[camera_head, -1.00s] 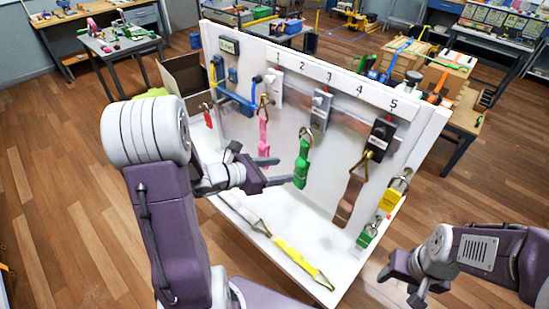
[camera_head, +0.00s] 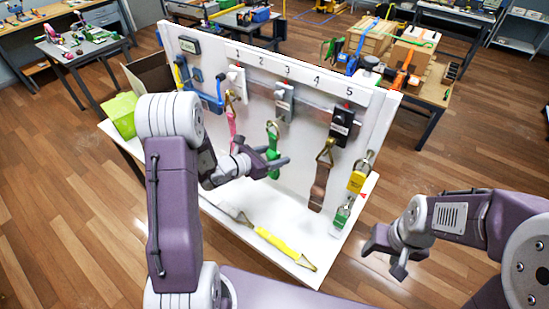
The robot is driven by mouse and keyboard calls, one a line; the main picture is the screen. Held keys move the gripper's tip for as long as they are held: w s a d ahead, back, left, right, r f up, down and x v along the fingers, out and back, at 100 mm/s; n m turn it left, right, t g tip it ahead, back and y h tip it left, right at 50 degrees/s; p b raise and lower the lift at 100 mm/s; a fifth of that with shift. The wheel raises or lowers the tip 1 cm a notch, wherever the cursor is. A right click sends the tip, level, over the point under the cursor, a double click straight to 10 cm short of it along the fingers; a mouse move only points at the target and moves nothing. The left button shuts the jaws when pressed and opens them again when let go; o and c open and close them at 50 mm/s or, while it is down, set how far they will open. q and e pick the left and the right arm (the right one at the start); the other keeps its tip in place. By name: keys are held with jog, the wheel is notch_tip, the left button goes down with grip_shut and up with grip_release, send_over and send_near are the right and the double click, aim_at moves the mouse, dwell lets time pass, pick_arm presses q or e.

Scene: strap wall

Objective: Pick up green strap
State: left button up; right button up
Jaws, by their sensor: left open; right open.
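The green strap (camera_head: 272,135) hangs by a metal ring from the grey holder (camera_head: 284,103) under number 3 on the white wall panel (camera_head: 300,190). My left gripper (camera_head: 274,164) is open, its fingers pointing right, at the strap's lower part. The fingers overlap the strap in the picture; I cannot tell whether it lies between them or behind them. A second green piece (camera_head: 342,215) hangs at the panel's right end, below a yellow tag (camera_head: 357,182). My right gripper (camera_head: 385,254) is open and empty, right of the panel, away from the straps.
A pink strap (camera_head: 232,124) hangs left of the green strap and a brown strap (camera_head: 319,188) hangs right of it. A yellow strap (camera_head: 287,248) lies on the panel's white base. A green box (camera_head: 121,114) stands at the left. Open floor lies at the right.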

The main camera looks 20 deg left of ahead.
pick_arm(q)
jog(key=shift+s+a, duration=0.1)
jog(key=shift+a, duration=0.15)
jog(key=shift+c, duration=0.4)
jog(key=shift+s+a, duration=0.1)
jog(key=shift+a, duration=0.05)
jog(key=c, duration=0.5)
grip_shut()
pick_arm(e)
jog(key=shift+s+a, duration=0.1)
jog(key=shift+a, duration=0.15)
